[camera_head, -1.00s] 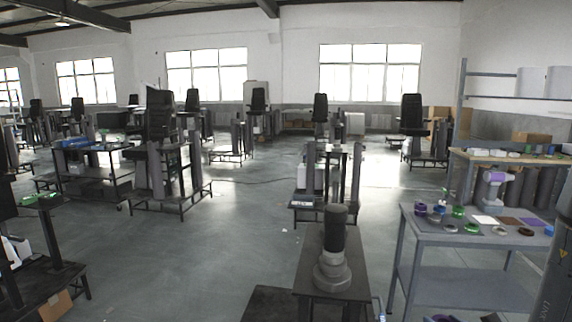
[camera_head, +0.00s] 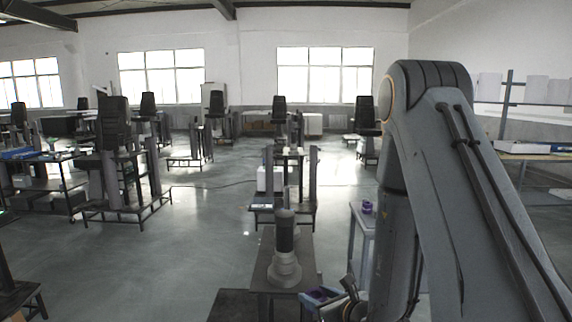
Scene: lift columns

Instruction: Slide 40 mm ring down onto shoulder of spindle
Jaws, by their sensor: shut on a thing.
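The spindle (camera_head: 285,238) stands upright on a dark narrow table at the lower middle of the head view. It has a wide grey stepped foot, a black middle and a narrower grey top. I see no ring around it. My arm fills the right side of the view, bent at a high elbow, with a link running down to the right of the spindle.
The dark table (camera_head: 262,275) bears the spindle. A grey bench (camera_head: 361,228) with a purple item (camera_head: 367,206) is mostly hidden behind my arm. Open floor (camera_head: 190,265) lies left.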

